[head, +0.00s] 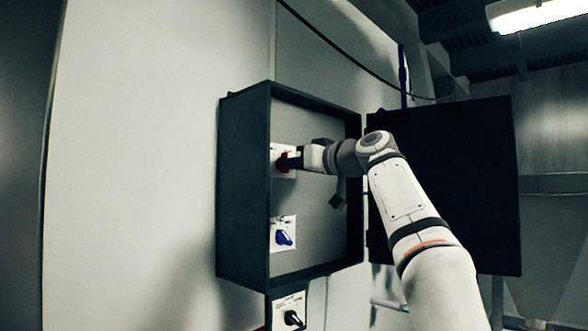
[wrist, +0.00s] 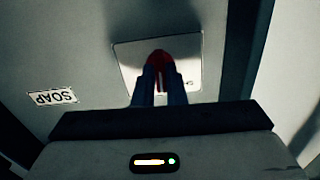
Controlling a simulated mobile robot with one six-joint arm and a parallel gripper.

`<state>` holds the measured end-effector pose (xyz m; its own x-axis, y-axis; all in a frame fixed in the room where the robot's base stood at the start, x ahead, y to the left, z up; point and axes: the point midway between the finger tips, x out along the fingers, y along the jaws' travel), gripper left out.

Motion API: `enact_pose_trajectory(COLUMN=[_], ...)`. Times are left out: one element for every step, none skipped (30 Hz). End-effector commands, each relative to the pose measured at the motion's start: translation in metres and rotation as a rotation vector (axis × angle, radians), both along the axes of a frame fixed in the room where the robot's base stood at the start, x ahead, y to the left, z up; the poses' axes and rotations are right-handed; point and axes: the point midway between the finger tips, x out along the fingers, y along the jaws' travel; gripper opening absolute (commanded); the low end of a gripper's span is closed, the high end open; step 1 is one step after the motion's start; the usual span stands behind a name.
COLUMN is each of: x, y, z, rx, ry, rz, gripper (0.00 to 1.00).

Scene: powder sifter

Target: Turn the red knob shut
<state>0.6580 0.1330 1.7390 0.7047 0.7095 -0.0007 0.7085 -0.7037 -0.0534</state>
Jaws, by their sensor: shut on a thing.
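The red knob (head: 283,162) sits on a pale plate in the upper part of the open cabinet (head: 243,190). In the wrist view the red knob (wrist: 159,57) shows between my two dark fingers, in front of its pale plate (wrist: 190,55). My gripper (head: 292,161) is shut on the knob, and it also shows in the wrist view (wrist: 159,75). The fingers hide much of the knob, so its exact angle is hard to tell.
A blue knob (head: 284,238) on a white plate is lower in the cabinet. A black switch (head: 292,318) is below the cabinet. The dark cabinet door (head: 450,180) stands open at the right, behind my arm.

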Motion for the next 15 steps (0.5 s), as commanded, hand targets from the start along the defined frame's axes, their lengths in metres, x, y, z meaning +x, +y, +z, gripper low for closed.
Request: enact_pose_trajectory(x=[0.0006,0.0006,0.0005,0.0005,0.0004,0.0001,0.0003,0.0005,0.0005,0.0005,0.0006,0.0006,0.0004,0.0002,0.0003], y=[-0.0003,-0.0003,-0.0003,-0.0005,-0.0005,-0.0006,-0.0006,-0.0006,-0.0006,-0.0006,-0.0006,-0.0007,-0.0006,-0.0007,-0.0007], z=[-0.0011,-0.0010,-0.0007,-0.0007,-0.0005,-0.0002,-0.0003,-0.0005,-0.0004,-0.0004,-0.0004,-0.0003,0.0001,0.0004,0.0004], rx=[-0.029,-0.049,-0.076,-0.096,-0.116,-0.143,-0.164,-0.184,-0.211,-0.231,-0.250,-0.276,-0.295,-0.314,-0.340], ry=[-0.032,-0.052,-0.079,-0.099,-0.120,-0.147,-0.167,-0.187,-0.214,-0.234,-0.253,-0.281,-0.300,-0.321,-0.345], rz=[-0.001,-0.001,-0.001,-0.001,-0.001,-0.001,-0.001,-0.001,-0.001,-0.001,-0.001,-0.001,-0.001,-0.001,-0.002], gripper=[0.00,0.00,0.00,0.00,0.00,0.00,0.00,0.00,0.00,0.00,0.00,0.00,0.00,0.00,0.00])
